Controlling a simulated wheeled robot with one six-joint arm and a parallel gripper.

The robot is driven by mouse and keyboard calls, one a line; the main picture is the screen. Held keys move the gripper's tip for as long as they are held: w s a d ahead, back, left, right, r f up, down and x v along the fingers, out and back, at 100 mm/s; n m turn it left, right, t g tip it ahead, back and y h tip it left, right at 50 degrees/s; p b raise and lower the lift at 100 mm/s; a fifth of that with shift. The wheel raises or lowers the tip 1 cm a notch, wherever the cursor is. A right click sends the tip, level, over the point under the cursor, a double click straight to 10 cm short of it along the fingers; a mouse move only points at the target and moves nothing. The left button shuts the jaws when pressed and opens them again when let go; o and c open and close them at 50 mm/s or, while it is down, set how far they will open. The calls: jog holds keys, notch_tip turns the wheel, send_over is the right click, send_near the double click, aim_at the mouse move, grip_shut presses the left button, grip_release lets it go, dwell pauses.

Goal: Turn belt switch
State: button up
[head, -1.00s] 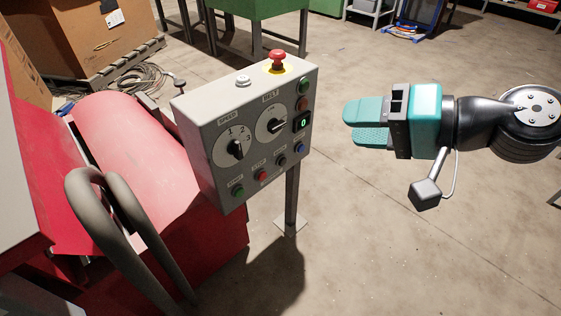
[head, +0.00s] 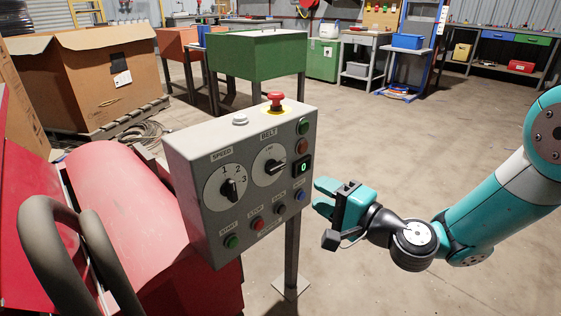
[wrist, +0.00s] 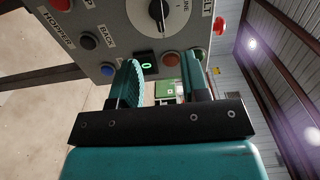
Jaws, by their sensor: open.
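The belt switch (head: 275,166) is a black knob on a white round dial labelled BELT, at the upper right of the grey control box's front face. It also shows at the top of the wrist view (wrist: 157,12). My gripper (head: 318,196) is open and empty, to the right of the box in the head view. In the wrist view the two teal fingers (wrist: 160,78) are spread apart below the dial, with the green "0" display (wrist: 147,65) between them. I see no contact with the knob.
The control box (head: 200,221) stands on a post. Its face also bears a speed knob (head: 229,190), several push buttons and a red mushroom button (head: 275,101) on top. A bent grey tube (head: 85,235) and red machine (head: 135,180) are at left. The floor at right is clear.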

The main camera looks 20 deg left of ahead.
aim_at(278, 170)
jog(key=x, duration=1.2)
jog(key=shift+w+a, duration=0.15)
jog(key=shift+a, duration=0.05)
grip_shut()
